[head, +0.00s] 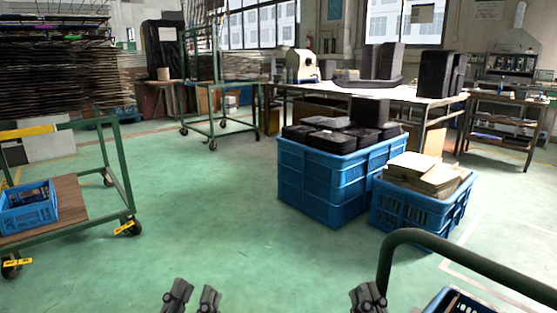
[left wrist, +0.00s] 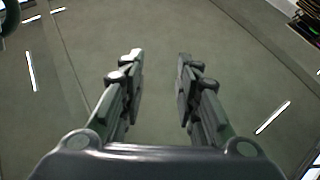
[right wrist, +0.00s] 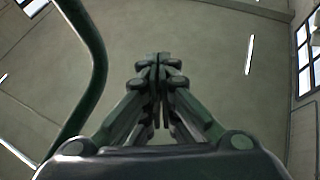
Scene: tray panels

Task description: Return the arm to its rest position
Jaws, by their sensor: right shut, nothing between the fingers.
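My left gripper (head: 193,298) shows at the bottom of the head view with its two fingers apart. In the left wrist view its fingers (left wrist: 158,85) are open with nothing between them, and the ceiling shows beyond. My right gripper (head: 368,298) is at the bottom of the head view, just left of a dark green rail. In the right wrist view its fingers (right wrist: 158,75) are closed together and hold nothing. Both grippers point upward. Most of both arms is out of the head view.
A green cart rail (head: 440,252) curves close to the right of my right gripper, with a blue crate (head: 440,302) below it. Blue crates of black trays (head: 318,182) and cardboard (head: 400,210) stand ahead. A green cart (head: 85,215) is at left. The middle floor is clear.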

